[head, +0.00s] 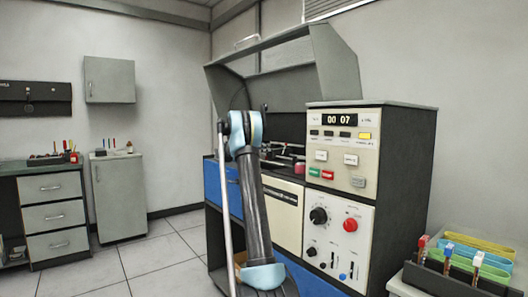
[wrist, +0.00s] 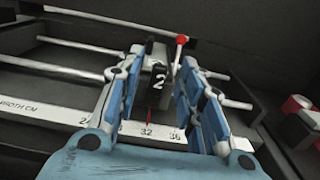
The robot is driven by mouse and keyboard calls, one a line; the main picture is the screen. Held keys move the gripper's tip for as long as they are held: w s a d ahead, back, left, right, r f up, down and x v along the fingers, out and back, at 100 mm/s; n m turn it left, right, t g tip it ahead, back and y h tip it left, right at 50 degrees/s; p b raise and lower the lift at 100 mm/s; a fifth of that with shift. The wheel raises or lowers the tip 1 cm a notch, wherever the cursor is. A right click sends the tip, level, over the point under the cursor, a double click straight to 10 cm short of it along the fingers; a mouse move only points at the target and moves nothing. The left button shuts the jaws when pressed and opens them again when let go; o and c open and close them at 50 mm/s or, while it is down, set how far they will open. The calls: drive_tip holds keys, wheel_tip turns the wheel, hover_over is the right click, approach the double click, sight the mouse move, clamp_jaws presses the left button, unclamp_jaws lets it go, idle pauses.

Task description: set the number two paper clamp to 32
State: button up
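The number two paper clamp (wrist: 159,76) is a dark block with a white 2 on it, on metal rails in the wrist view. A lever with a red knob (wrist: 181,39) rises beside it on the right. Its red pointer (wrist: 149,115) points down at the white width scale (wrist: 165,133), at about the 32 mark, perhaps slightly right of it. My gripper (wrist: 163,64) has its blue and grey fingers apart, one on each side of the clamp. Whether either finger touches it I cannot tell. In the head view my arm hides the gripper and clamp.
Metal rails (wrist: 72,70) run across the dark machine bed.

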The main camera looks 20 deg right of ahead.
drive_tip(key=v, duration=1.1)
